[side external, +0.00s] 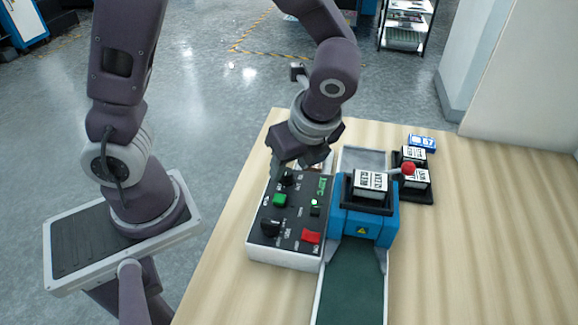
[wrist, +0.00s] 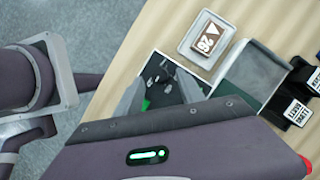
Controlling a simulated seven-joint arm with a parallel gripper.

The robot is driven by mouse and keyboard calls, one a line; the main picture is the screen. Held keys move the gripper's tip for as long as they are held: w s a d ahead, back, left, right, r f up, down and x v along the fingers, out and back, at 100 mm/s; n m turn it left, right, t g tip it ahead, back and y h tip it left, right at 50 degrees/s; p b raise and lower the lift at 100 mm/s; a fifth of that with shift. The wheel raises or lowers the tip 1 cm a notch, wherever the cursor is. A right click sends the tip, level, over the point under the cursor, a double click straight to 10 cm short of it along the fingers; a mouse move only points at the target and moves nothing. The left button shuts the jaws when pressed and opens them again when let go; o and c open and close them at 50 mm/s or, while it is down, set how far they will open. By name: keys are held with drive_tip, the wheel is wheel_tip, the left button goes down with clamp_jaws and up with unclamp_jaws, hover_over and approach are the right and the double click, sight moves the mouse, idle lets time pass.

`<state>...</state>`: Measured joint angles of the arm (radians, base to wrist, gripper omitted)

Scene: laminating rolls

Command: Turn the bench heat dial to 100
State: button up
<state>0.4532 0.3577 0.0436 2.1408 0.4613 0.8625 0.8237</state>
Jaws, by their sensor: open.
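The control box (side external: 258,243) is a white box with a dark top panel at the front left of the bench. It carries a black knob (side external: 289,180) at the far end, another black knob (side external: 270,227) nearer the camera, a green button (side external: 280,200), a red button (side external: 311,236) and a lit green display (side external: 321,187). The labels are too small to read, so I cannot tell which knob is the heat dial or its setting. My gripper (side external: 289,167) is open, pointing down over the far end of the box by the far knob. The wrist view shows the panel (wrist: 160,82) partly hidden.
A blue laminating machine (side external: 352,225) with a red-tipped lever (side external: 408,168) stands right of the box, with a dark green belt (side external: 350,285) in front. Black trays with labelled blocks (side external: 416,178) lie behind it. A pale tray (wrist: 187,50) holds a brown block (wrist: 209,42). The bench's right side is clear.

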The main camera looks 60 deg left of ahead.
drive_tip(key=shift+x, duration=0.9)
drive_tip(key=shift+c, duration=0.5)
clamp_jaws()
drive_tip(key=shift+n, duration=0.3)
drive_tip(key=n, duration=0.1)
drive_tip(key=n+g, duration=0.1)
drive_tip(key=n, duration=0.1)
drive_tip(key=n+g, duration=0.1)
drive_tip(key=n, duration=0.1)
drive_tip(key=shift+w+h, duration=0.25)
drive_tip(key=shift+h, duration=0.05)
drive_tip(key=n+g, duration=0.1)
drive_tip(key=n, duration=0.2)
drive_tip(key=n+g+h, duration=0.1)
drive_tip(key=n, duration=0.2)
drive_tip(key=shift+w+a+h, duration=0.1)
drive_tip(key=shift+a+h, duration=0.1)
drive_tip(key=shift+h, duration=0.1)
